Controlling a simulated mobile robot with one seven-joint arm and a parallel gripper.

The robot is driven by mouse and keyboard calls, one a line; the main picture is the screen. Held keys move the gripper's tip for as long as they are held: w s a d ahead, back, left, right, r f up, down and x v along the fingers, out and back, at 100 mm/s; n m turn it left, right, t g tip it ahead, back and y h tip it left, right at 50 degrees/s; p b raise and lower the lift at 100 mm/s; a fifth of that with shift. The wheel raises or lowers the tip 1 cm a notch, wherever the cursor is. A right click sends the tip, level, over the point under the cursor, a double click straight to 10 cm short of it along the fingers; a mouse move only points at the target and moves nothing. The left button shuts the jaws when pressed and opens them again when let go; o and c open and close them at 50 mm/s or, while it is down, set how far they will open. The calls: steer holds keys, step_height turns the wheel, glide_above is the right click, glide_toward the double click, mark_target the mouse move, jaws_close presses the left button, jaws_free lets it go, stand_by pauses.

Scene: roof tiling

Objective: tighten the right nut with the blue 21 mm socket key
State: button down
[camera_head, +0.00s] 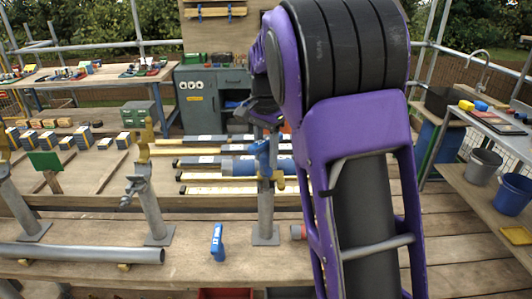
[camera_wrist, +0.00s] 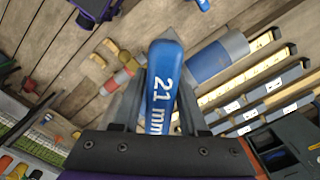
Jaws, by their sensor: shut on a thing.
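My gripper (camera_head: 262,118) is shut on the blue socket key (camera_wrist: 163,85), whose handle reads "21 mm" in the wrist view. In the head view the key (camera_head: 263,155) is at the top of the right grey post (camera_head: 265,205), in front of its clamp. The right nut is hidden there, and I cannot tell whether the socket sits on it. The middle post (camera_head: 152,210) carries a yellow clamp (camera_head: 143,150) with a grey nut end on its left. A second blue key (camera_head: 218,242) stands on the front plank, apart from my gripper.
A grey pipe (camera_head: 80,254) lies on the front plank at left. Long yellow and grey levels and a blue-grey cylinder (camera_head: 250,167) lie behind the right post. A green cabinet (camera_head: 200,95) stands behind. A bench with buckets (camera_head: 482,165) is at right.

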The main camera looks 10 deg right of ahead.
mark_target(266, 139)
steer(key=shift+r, duration=0.1)
stand_by(0.3)
steer(key=shift+n, duration=0.3)
steer(key=shift+r, duration=2.95)
